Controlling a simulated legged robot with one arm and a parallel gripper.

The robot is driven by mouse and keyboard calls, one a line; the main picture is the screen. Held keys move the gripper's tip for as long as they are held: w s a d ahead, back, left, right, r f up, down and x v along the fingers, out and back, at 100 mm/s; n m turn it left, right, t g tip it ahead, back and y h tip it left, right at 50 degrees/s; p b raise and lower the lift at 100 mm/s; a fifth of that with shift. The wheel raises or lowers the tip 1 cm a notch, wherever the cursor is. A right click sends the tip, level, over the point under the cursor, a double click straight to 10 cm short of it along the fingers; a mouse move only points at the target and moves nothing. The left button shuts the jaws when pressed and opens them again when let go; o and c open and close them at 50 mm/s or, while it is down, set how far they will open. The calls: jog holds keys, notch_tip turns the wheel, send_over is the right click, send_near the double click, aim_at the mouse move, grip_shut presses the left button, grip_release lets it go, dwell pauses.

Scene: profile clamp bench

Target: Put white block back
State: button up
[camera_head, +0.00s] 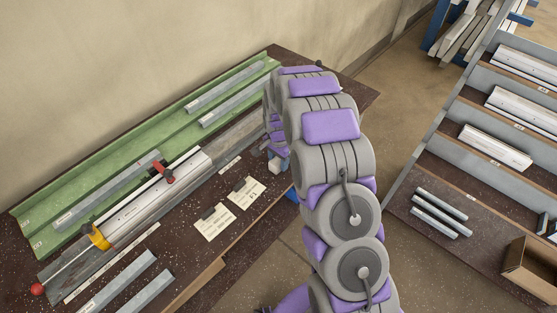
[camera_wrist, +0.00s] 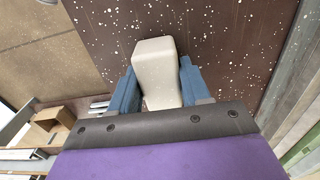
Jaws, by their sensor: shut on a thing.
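The white block (camera_wrist: 156,68) is between the two blue fingers of my gripper (camera_wrist: 157,82) in the wrist view. My gripper is shut on it. Dark brown speckled bench top shows behind the block, and I cannot tell whether the block touches it. In the head view my gripper (camera_head: 278,155) is at the right part of the bench, beyond the paper cards and partly hidden by my arm. A small pale part of the block (camera_head: 275,167) shows there below the fingers.
The bench carries a green tray (camera_head: 110,180) with grey bars, a long clamp rail with a white profile (camera_head: 155,205), a red-handled clamp (camera_head: 160,172) and two cards (camera_head: 215,222). At right stands a rack (camera_head: 430,165) with profiles and a cardboard box (camera_head: 530,268).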

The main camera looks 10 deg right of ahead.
jog(key=o, duration=1.1)
jog(key=shift+o, duration=0.2)
jog(key=shift+r, duration=0.1)
notch_tip(320, 180, up, 12)
jog(key=p, duration=0.3)
jog(key=s+r+n, duration=0.2)
jog(key=s+r, duration=0.6)
jog(key=s, duration=0.1)
jog(key=s+r+n, duration=0.2)
jog(key=s+n, duration=0.1)
jog(key=s, duration=0.8)
jog(key=s+r+n+g, duration=0.1)
jog(key=s+r+n, duration=0.2)
jog(key=s, duration=0.8)
jog(key=s+r+n, duration=0.2)
jog(key=s, duration=0.9)
jog(key=shift+r+n+g, duration=0.4)
